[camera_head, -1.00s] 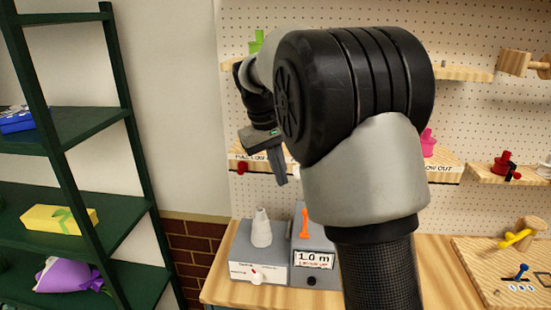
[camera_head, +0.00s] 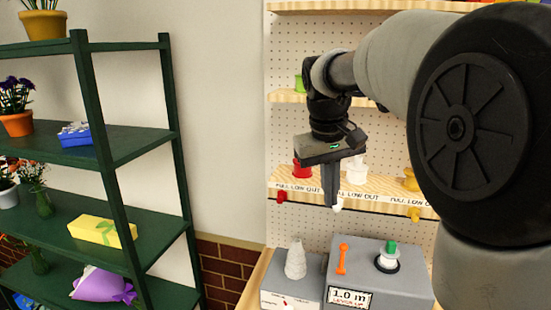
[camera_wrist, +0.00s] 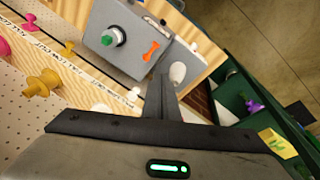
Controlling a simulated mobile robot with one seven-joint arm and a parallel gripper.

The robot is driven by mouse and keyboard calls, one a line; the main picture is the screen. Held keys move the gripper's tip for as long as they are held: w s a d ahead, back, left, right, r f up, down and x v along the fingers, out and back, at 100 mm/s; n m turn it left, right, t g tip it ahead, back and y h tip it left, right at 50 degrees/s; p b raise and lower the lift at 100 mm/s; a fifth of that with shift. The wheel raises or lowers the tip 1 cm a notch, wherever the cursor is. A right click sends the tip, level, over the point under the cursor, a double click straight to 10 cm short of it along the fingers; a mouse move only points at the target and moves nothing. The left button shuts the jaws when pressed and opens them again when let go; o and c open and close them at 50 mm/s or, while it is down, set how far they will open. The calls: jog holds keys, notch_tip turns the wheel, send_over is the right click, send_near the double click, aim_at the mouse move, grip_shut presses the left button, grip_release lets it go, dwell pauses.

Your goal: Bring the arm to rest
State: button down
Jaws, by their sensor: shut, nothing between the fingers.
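My gripper (camera_head: 331,204) is in the middle of the head view, pointing down in front of the pegboard shelf. Its fingers are together and hold nothing. It is above and apart from the grey boxes on the bench. In the wrist view the shut fingers (camera_wrist: 163,78) stick out from the dark gripper body. My arm reaches in from the right of the head view, and its large black joint hides the right side.
A grey box with a green knob (camera_head: 390,247), an orange lever (camera_head: 342,258) and a white cone (camera_head: 296,261) stand on the bench below. A labelled shelf (camera_head: 375,188) holds coloured spools. A green rack (camera_head: 150,140) with flowers and parcels stands left.

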jog(key=s+f+m+t, duration=0.1)
jog(key=s+f, duration=0.1)
jog(key=s, duration=0.9)
jog(key=s+f+m+t+y, duration=0.1)
jog(key=s+f+t, duration=0.1)
jog(key=s, duration=1)
jog(key=shift+a+f+t+y, duration=0.15)
jog(key=shift+f+t+y, duration=0.15)
jog(key=shift+f, duration=0.35)
